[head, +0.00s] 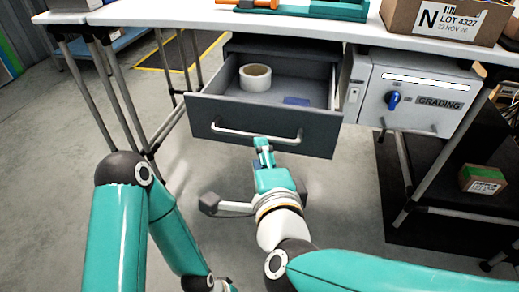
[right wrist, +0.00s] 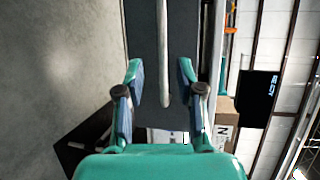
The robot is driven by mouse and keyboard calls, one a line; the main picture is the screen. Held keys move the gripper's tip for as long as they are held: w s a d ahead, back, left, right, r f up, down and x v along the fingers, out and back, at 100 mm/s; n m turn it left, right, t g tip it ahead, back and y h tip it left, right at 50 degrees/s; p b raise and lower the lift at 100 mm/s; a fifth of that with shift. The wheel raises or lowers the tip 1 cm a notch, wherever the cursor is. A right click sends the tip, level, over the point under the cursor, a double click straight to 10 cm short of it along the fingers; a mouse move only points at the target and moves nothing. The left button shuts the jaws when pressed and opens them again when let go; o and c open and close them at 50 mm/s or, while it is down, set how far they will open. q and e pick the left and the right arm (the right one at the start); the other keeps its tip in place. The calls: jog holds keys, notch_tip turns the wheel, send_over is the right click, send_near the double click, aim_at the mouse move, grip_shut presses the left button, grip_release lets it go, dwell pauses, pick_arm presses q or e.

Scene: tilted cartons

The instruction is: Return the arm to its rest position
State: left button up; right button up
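My right arm reaches forward in the head view. Its gripper (head: 263,143) is just in front of and below the pale bar handle (head: 232,132) of a grey drawer (head: 210,112). In the right wrist view the two fingers (right wrist: 160,75) are apart. The handle (right wrist: 163,50) shows in the gap between them without either finger pressing on it; how far beyond the tips it lies is hard to tell. My left arm is folded at the left of the head view, and its gripper is out of view.
The drawer stands open, holding a tape roll (head: 255,77) and a flat blue item (head: 297,101). A grey cabinet marked GRADING (head: 438,104) with a blue knob (head: 393,98) is to its right. A carton (head: 446,20) stands on the bench (head: 180,12); a smaller box (head: 483,179) sits lower right.

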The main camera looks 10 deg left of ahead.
dwell(0.4)
jog(key=w+d+f+n+g+h, duration=0.15)
jog(key=d+f, duration=0.25)
jog(key=f, duration=0.6)
jog(key=d+f+n+g+h, duration=0.1)
jog(key=d+f+n+g, duration=0.25)
jog(key=f, duration=0.55)
jog(key=w+d+f+n+g+h, duration=0.15)
jog(key=d+f, duration=0.35)
jog(key=f, duration=0.5)
jog(key=s+d+f+n+g+y, duration=0.1)
jog(key=s+d+f+n+g, duration=0.25)
jog(key=s+f, duration=0.5)
jog(key=s+d+f+n+g+y, duration=0.1)
jog(key=s+d+f+n+g, duration=0.1)
jog(key=s+d+f+g, duration=0.45)
notch_tip(320, 180, up, 36)
jog(key=s+a+t+p, duration=0.1)
jog(key=s+t+p, duration=0.1)
jog(key=p, duration=3.6)
jog(key=shift+a+f, duration=0.15)
jog(key=shift+t, duration=0.25)
